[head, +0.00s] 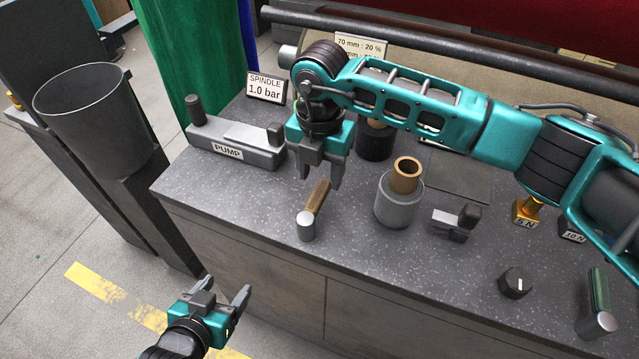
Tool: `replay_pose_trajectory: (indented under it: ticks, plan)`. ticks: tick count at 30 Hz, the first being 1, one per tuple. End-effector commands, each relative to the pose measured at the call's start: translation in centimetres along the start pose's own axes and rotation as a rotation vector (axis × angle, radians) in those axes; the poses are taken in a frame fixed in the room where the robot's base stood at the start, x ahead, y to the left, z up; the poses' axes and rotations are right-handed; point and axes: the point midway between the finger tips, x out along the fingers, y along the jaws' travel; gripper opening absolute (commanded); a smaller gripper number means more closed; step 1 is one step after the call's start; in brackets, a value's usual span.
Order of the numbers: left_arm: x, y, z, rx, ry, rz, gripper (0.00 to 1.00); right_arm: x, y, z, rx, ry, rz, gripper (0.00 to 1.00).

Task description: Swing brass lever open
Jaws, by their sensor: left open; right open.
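The brass lever (316,198) is a short brass bar on a round grey pivot (306,228), on the speckled grey counter near its front edge. The bar points away from the front edge, leaning slightly right. My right gripper (321,181) is open and points down, with its fingertips on either side of the bar's far end in the picture. I cannot tell whether they touch it or hover above. My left gripper (227,287) is open and empty, low in front of the counter, well away from the lever.
A grey pump block (236,140) and a spindle sign (267,87) stand left at the back. A grey cylinder (399,203) with a brass tube is right of the lever. A green-handled lever (599,288) and dark knob (515,282) are further right. A bin (95,115) stands left.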

Motion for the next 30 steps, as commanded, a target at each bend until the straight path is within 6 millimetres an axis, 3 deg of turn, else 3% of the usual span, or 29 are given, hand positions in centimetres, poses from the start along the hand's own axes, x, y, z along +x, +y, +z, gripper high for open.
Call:
replay_pose_trajectory:
  ticks: [3, 9, 20, 30]
  plan:
    - [0.0, 0.0, 0.0, 0.0, 0.0, 0.0, 0.7, 2.2, 0.0, -0.1, 0.0, 0.002, -0.001, 0.53]
    - [0.0, 0.0, 0.0, 0.0, 0.0, -0.001, 0.7, 4.2, 0.1, 0.0, 0.0, 0.001, 0.001, 0.53]
    - [0.1, -0.1, -0.1, 0.0, 0.002, -0.002, 0.7, 4.7, 0.1, 0.0, -0.001, 0.001, 0.002, 0.53]
    - [0.2, -0.2, -0.4, 0.001, 0.009, -0.004, 0.7, 4.6, 0.1, 0.0, -0.001, 0.0, 0.002, 0.21]
